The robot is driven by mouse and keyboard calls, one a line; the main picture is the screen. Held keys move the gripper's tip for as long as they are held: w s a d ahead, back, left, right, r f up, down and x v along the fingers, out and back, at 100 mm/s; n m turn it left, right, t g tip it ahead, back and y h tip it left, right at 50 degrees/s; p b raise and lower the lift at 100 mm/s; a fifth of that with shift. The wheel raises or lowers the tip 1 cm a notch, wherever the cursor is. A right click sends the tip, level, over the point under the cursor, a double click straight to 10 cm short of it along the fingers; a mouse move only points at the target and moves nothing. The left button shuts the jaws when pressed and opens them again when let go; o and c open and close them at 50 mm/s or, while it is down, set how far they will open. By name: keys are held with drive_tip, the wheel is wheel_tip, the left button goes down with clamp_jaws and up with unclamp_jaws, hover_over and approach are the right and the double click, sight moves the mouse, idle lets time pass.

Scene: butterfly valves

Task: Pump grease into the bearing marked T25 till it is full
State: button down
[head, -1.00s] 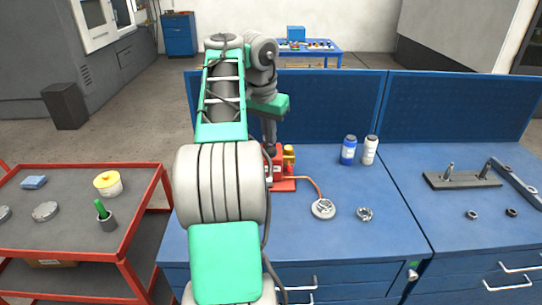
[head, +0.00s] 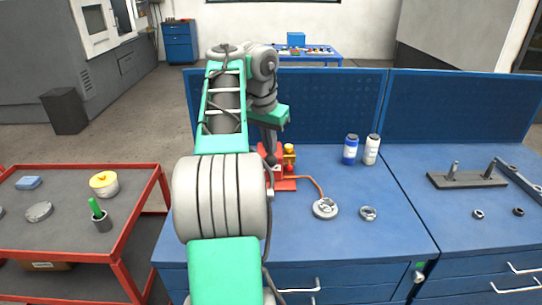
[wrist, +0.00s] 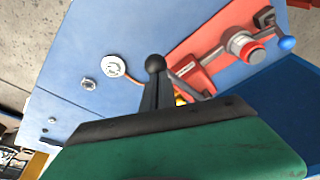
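The red grease pump (head: 289,184) stands on the blue bench behind my arm, with a yellow part on it. Its copper-coloured hose runs to a round metal bearing (head: 325,208), which also shows in the wrist view (wrist: 115,67). A smaller ring-shaped bearing (head: 368,214) lies to its right, with no hose seen on it. No T25 mark is readable. In the wrist view my gripper (wrist: 155,75) has its dark fingers close together at a black ball knob (wrist: 155,63), apparently on the pump lever (wrist: 187,84). My arm hides part of the pump in the head view.
Blue and white bottles (head: 350,150) stand at the back of the bench. A dark fixture (head: 467,180) and small rings lie at right. The bench front right of my arm is clear.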

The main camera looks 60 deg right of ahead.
sight(269, 157)
drive_tip(key=f+b, duration=0.4)
drive_tip(key=f, duration=0.1)
drive_tip(key=shift+s+a+f, duration=0.15)
drive_tip(key=shift+s+a, duration=0.05)
drive_tip(key=shift+a, duration=0.15)
drive_tip(key=r+p, duration=0.5)
drive_tip(key=d+r+p, duration=0.1)
drive_tip(key=r+p, duration=0.1)
drive_tip(key=p, duration=0.1)
drive_tip(key=shift+w+r, duration=0.3)
drive_tip(key=shift+r, duration=0.1)
drive_tip(key=shift+f, duration=0.1)
drive_tip(key=f+b, duration=0.5)
drive_tip(key=a+f+b, duration=0.1)
drive_tip(key=f+b, duration=0.1)
drive_tip(key=shift+s+f+b, duration=0.2)
drive_tip(key=shift+s+b, duration=0.1)
drive_tip(key=shift+b, duration=0.05)
drive_tip(key=r+p, duration=0.2)
drive_tip(key=p, duration=0.1)
drive_tip(key=r+p, duration=0.2)
drive_tip(key=r, duration=0.1)
drive_tip(key=d+r+p, duration=0.1)
drive_tip(key=r+p, duration=0.1)
drive_tip(key=p, duration=0.1)
drive_tip(key=shift+w+r+p, duration=0.3)
drive_tip(key=shift+r+p, duration=0.05)
drive_tip(key=shift+r, duration=0.05)
drive_tip(key=shift+f, duration=0.15)
